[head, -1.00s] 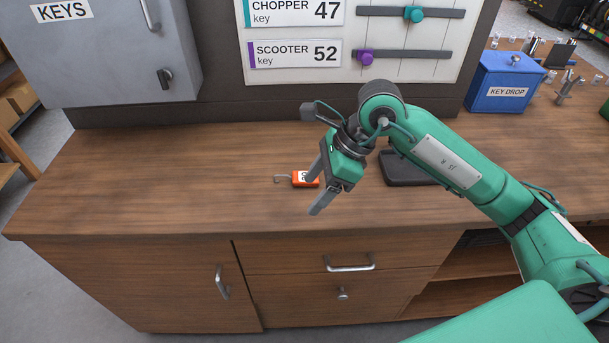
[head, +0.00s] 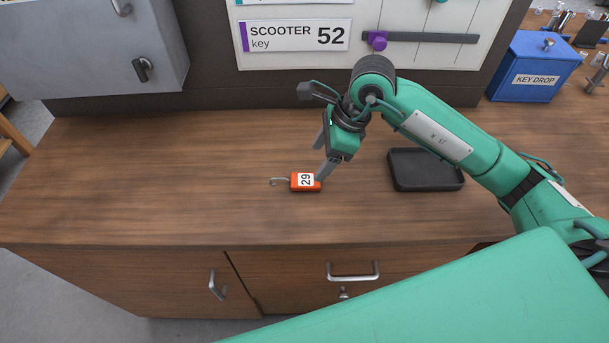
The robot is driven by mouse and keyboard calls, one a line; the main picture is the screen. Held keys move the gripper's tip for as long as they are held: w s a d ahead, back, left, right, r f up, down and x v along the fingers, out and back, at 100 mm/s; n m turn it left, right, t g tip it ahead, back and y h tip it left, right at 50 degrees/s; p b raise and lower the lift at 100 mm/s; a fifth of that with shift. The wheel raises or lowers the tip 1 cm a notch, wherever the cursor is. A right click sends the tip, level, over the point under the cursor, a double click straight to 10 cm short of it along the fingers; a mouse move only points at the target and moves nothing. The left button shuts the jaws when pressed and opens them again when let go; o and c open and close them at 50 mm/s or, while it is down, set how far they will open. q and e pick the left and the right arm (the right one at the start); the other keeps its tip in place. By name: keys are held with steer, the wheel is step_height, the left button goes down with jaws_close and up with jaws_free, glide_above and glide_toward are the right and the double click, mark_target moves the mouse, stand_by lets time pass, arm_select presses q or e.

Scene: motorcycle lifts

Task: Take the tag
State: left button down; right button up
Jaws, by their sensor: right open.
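The orange tag (head: 298,182) lies flat on the wooden counter (head: 150,190). It has a white label reading 29, turned sideways, and a metal hook pointing left. My right gripper (head: 322,158) is open and empty, just above and to the right of the tag. Its near fingertip overlaps the tag's right end in the picture; I cannot tell whether it touches. My left gripper is not in view.
A black tray (head: 427,170) sits right of the gripper. A blue key drop box (head: 535,66) stands at the back right. A grey cabinet (head: 80,50) and a key board (head: 420,52) are behind. The counter's left side is clear.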

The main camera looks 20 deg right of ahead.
mark_target(305, 179)
steer(key=x, duration=0.3)
steer(key=shift+w+f, duration=0.3)
steer(key=shift+f, duration=0.05)
steer(key=shift+f+p, duration=0.15)
steer(key=shift+p, duration=0.15)
steer(key=p+x, duration=0.1)
steer(key=x, duration=0.1)
steer(key=p+x, duration=0.1)
steer(key=x, duration=0.1)
steer(key=shift+w+d+f, duration=0.15)
steer(key=shift+w, duration=0.1)
steer(key=shift+f, duration=0.3)
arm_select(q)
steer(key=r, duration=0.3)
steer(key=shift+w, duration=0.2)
arm_select(e)
steer(key=shift+f, duration=0.15)
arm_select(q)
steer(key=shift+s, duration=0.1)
arm_select(e)
steer(key=c, duration=1)
